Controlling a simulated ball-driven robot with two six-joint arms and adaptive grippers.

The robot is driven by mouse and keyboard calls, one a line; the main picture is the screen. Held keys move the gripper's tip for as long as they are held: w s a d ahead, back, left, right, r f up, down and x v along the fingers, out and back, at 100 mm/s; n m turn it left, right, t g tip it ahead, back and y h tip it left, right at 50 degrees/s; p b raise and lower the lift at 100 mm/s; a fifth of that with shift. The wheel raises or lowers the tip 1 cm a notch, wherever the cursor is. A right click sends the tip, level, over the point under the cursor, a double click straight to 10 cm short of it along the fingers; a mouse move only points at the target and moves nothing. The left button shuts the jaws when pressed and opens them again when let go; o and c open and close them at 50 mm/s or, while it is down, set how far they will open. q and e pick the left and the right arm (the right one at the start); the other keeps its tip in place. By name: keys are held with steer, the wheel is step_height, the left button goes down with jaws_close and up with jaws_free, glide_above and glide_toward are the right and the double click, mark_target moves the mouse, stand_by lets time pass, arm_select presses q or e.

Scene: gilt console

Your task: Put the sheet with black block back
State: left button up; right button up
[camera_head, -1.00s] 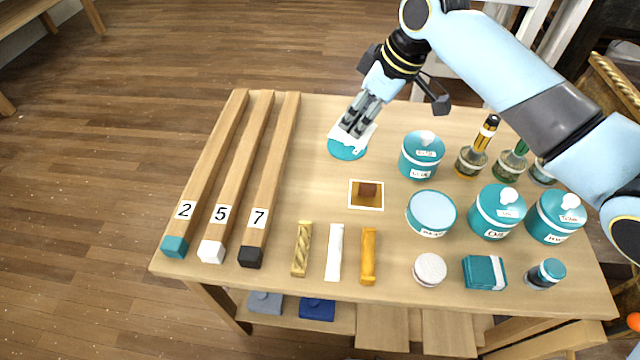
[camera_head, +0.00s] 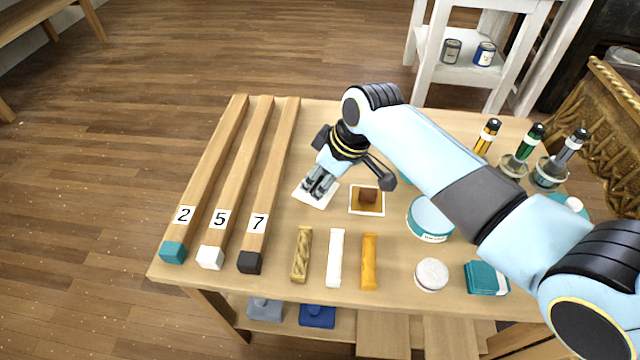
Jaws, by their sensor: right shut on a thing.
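A white sheet (camera_head: 321,203) lies flat below my right gripper (camera_head: 316,192), to the left of the framed sheet. The right gripper's fingers are shut at the sheet's middle. Whether a block is between the fingers is hidden, and I cannot tell whether the sheet touches the table. A second sheet (camera_head: 354,206), brown-gold with a white border, lies on the table to the right with a dark brown block (camera_head: 369,195) on it. My left gripper is not in view.
Three long wooden bars (camera_head: 262,190) marked 2, 5 and 7 lie on the left. Three short sticks (camera_head: 335,258) lie in front. Teal tins (camera_head: 430,222) and bottles (camera_head: 513,165) stand on the right, partly behind my arm. Bare table (camera_head: 320,120) shows behind the gripper.

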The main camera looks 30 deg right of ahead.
steer(key=shift+f, duration=0.85)
steer(key=shift+f, duration=0.15)
steer(key=o, duration=1)
steer(key=p+v, duration=0.2)
steer(key=v, duration=1)
steer(key=shift+d+p, duration=0.1)
steer(key=shift+p, duration=0.25)
